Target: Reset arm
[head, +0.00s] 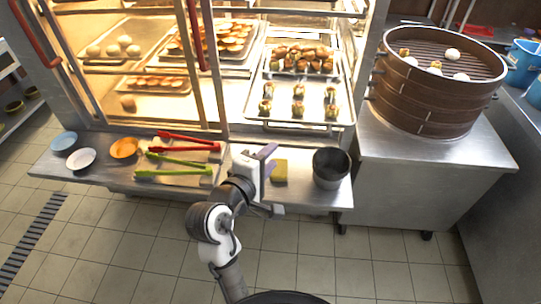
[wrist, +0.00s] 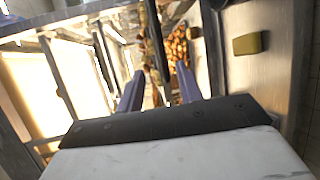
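My gripper (head: 271,158) is above the steel counter in front of the glass display cabinet, left of the yellow-green block. In the wrist view its two purple-grey fingers (wrist: 158,88) stand apart with nothing between them, so it is open and empty. The fingers point toward the lit cabinet. My arm is bent and reaches up from the bottom of the head view.
The counter (head: 112,180) holds bowls, red and green tongs (head: 180,172), a yellow-green block (head: 280,171) and a dark pot (head: 331,167). The display cabinet (head: 222,75) holds trays of pastries. A bamboo steamer (head: 428,105) stands right. The tiled floor in front is clear.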

